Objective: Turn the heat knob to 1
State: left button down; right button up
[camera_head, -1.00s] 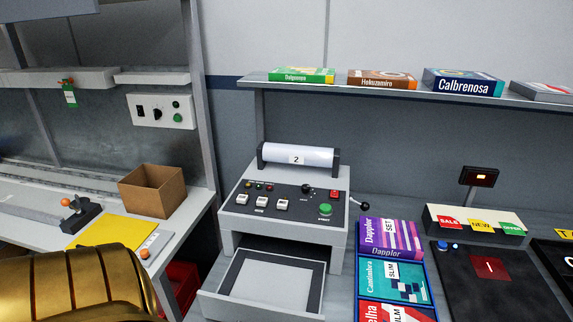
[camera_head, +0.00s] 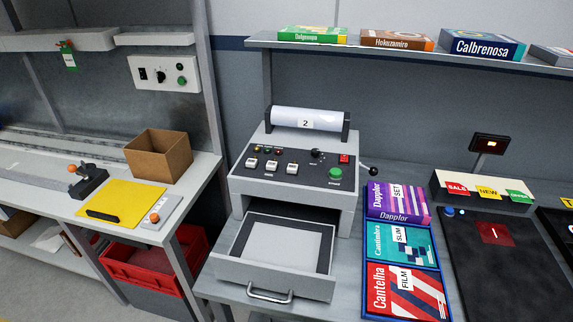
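A grey machine (camera_head: 293,196) with a white film roll (camera_head: 307,119) tagged "2" on top stands on the bench in the middle. Its dark sloped panel carries a small black round knob (camera_head: 317,154), a red switch (camera_head: 343,159), a green button (camera_head: 335,173) and several white rocker switches. A second black knob (camera_head: 161,76) is on the white wall control box (camera_head: 164,74) at upper left. Labels around both knobs are too small to read, so I cannot tell which is the heat knob or its setting. Neither gripper is in view.
An open drawer (camera_head: 244,270) juts out below the machine panel. A black-balled lever (camera_head: 373,171) sticks out at its right. A blue tray (camera_head: 439,262) of boxes stands at right. A cardboard box (camera_head: 158,155) and yellow pad (camera_head: 121,205) lie on the left bench.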

aim_at(315, 153)
jog(key=j+z, duration=0.15)
jog(key=z, duration=0.3)
jog(key=j+z, duration=0.15)
jog(key=z, duration=0.3)
jog(key=j+z, duration=0.15)
jog(key=z, duration=0.3)
jog(key=j+z, duration=0.15)
jog(key=z, duration=0.3)
jog(key=k+j+z, duration=0.3)
jog(key=j, duration=0.25)
jog(key=k+j+z, duration=0.3)
jog(key=k+j, duration=0.35)
